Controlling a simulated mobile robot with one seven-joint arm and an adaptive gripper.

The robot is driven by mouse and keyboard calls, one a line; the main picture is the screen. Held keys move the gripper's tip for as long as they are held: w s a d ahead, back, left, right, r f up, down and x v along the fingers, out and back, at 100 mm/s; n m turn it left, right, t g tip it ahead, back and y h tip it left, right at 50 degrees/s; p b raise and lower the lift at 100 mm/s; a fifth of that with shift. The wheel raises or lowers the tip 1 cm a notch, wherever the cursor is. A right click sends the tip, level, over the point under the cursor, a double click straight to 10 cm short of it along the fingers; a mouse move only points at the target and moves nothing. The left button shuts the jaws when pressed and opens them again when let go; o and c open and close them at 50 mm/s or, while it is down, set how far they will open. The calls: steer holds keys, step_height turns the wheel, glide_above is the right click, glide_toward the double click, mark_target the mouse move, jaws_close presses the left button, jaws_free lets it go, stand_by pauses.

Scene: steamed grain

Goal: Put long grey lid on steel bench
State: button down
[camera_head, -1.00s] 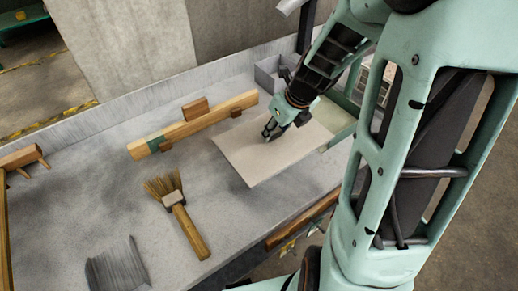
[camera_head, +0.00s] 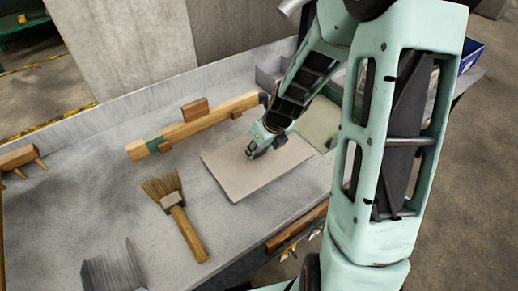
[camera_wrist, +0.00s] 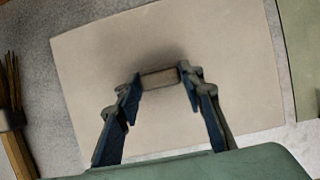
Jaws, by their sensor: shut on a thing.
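The long grey lid (camera_head: 235,178) is a flat, light grey-beige panel over the steel bench (camera_head: 105,205), right of the brush. In the wrist view the lid (camera_wrist: 220,50) fills most of the picture, with a small block-like handle (camera_wrist: 159,78) at its middle. My gripper (camera_head: 252,153) is at the lid's middle, and in the wrist view its fingers (camera_wrist: 160,90) are closed on the handle from both sides. The lid looks level and at or very near the bench top; I cannot tell whether it touches.
A brush (camera_head: 178,212) lies left of the lid. A long wooden beam (camera_head: 195,128) lies behind it on small blocks. A pale green container (camera_head: 318,122) stands at the right. A grey ribbed piece (camera_head: 112,270) is at the front left. Bare bench shows around the brush.

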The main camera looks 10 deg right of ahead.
steer(key=shift+f, duration=0.1)
steer(key=c, duration=1.3)
jaws_free()
steer(key=p+v, duration=0.2)
steer(key=v, duration=1)
steer(key=shift+p, duration=0.35)
